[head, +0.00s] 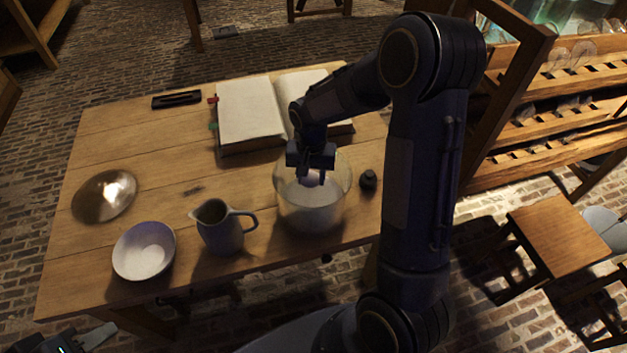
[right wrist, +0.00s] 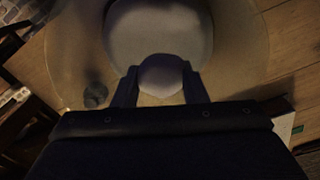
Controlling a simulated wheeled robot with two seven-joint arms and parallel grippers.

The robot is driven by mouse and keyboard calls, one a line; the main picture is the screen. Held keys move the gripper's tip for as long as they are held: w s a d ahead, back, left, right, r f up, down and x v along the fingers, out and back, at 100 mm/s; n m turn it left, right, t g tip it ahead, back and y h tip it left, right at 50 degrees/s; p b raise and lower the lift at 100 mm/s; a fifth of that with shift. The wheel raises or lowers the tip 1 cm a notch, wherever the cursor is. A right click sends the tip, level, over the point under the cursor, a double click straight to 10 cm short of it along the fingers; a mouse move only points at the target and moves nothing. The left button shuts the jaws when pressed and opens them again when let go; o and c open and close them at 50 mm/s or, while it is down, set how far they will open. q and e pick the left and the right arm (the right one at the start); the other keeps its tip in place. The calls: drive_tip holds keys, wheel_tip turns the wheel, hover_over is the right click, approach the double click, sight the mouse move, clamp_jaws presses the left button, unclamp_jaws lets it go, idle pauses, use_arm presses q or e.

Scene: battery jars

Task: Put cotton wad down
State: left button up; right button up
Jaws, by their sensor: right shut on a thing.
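My right gripper (head: 312,170) is shut on the pale, rounded cotton wad (head: 309,179). It holds the wad at the mouth of a clear glass jar (head: 336,206), which has a whitish mass low inside. In the right wrist view the cotton wad (right wrist: 161,76) sits between the two fingertips of the right gripper (right wrist: 160,84), over the jar (right wrist: 240,40). Whether the wad touches anything in the jar cannot be told. My left gripper (head: 85,340) shows only in part at the bottom left corner, away from the jar, and its opening cannot be judged.
A grey pitcher (head: 220,230), a white bowl (head: 144,250) and a shiny metal dish (head: 104,196) stand left of the jar on the wooden table (head: 160,135). An open book (head: 250,112) lies behind it. A small dark object (head: 368,181) stands close to its right.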

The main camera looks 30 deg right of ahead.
sight(313, 191)
drive_tip(key=shift+w+d+f, duration=0.2)
drive_tip(key=shift+d+f, duration=0.2)
drive_tip(key=shift+f, duration=0.1)
drive_tip(key=shift+w+d+f, duration=0.1)
drive_tip(key=shift+f, duration=1.65)
drive_tip(key=shift+f, duration=0.1)
drive_tip(key=shift+f, duration=0.15)
drive_tip(key=o, duration=0.9)
